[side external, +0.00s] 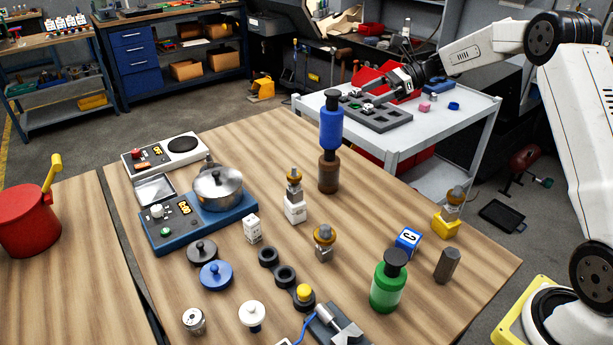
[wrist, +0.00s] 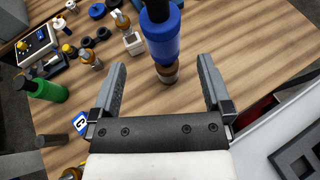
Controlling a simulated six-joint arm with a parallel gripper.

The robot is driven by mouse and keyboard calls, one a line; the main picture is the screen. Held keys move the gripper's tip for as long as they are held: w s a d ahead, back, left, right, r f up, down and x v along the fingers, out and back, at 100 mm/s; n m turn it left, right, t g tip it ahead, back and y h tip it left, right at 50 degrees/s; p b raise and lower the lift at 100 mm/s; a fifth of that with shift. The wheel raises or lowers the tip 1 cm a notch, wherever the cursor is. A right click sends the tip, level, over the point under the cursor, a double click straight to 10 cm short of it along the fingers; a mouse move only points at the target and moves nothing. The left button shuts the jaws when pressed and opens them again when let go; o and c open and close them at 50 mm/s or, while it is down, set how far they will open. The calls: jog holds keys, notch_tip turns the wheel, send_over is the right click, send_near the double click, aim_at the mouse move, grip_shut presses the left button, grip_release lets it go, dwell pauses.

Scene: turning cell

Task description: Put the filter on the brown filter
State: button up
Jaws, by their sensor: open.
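A blue filter (side external: 331,129) with a black top stands upright on the brown filter (side external: 328,174), which rests on the wooden table. The two look lined up. In the wrist view the blue filter (wrist: 160,42) hides most of the brown filter (wrist: 167,73). A green filter (side external: 386,288) with a black top stands apart at the table's front right; it also shows in the wrist view (wrist: 46,90). My gripper (side external: 369,91) is open and empty, to the right of the blue filter in the side view. In the wrist view its fingers (wrist: 162,68) point toward the stack without visibly holding it.
A grey cart (side external: 470,108) with a dark tray stands behind the table. A blue lettered cube (side external: 408,240), a dark prism (side external: 447,266) and a white block (side external: 295,209) stand around the stack. A pot (side external: 218,190) sits on the left. Bare wood surrounds the brown filter.

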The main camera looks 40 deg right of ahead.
jog(key=shift+s+d+r, duration=0.15)
jog(key=shift+d, duration=0.05)
dwell(0.5)
jog(key=s+a+f+n+g+h, duration=0.4)
jog(key=s+a+f+n+h, duration=0.2)
jog(key=s+a+f+n, duration=0.3)
jog(key=s+a+f+n+h, duration=0.2)
jog(key=s+n+h, duration=0.1)
jog(key=s+n, duration=0.4)
jog(key=s+a+f+n+h, duration=0.1)
jog(key=s+a+n+h, duration=0.2)
jog(key=s+n, duration=0.4)
jog(key=s, duration=0.3)
jog(key=shift+s+a+f+t, duration=0.2)
jog(key=shift+s+f+t, duration=0.1)
jog(key=shift+s+f, duration=0.1)
